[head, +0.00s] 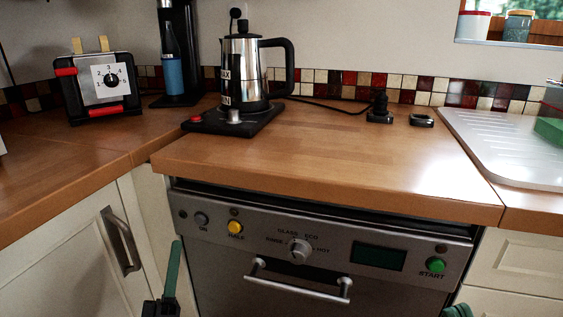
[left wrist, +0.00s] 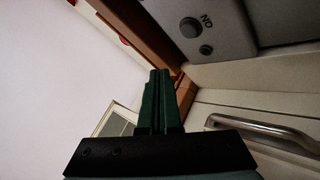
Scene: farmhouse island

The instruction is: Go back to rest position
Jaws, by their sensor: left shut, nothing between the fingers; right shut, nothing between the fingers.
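My left gripper (head: 174,258) hangs in front of the lower cabinets, left of the dishwasher, below the counter edge. Its green fingers are together with nothing between them. In the left wrist view the same shut fingers (left wrist: 158,98) point up toward the counter's underside, apart from the cabinet handle beside them. Only a green bit of my right gripper (head: 458,311) shows at the bottom edge, in front of the dishwasher's lower right; it is shut and the rest is cut off.
The dishwasher (head: 380,296) has a bar handle (head: 298,285) sticking out. A cabinet handle (head: 121,242) is at left. On the wooden counter (head: 330,150) stand a steel kettle (head: 243,72), a toaster (head: 100,85) and a black machine with a blue bottle (head: 174,60). The counter's middle is clear.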

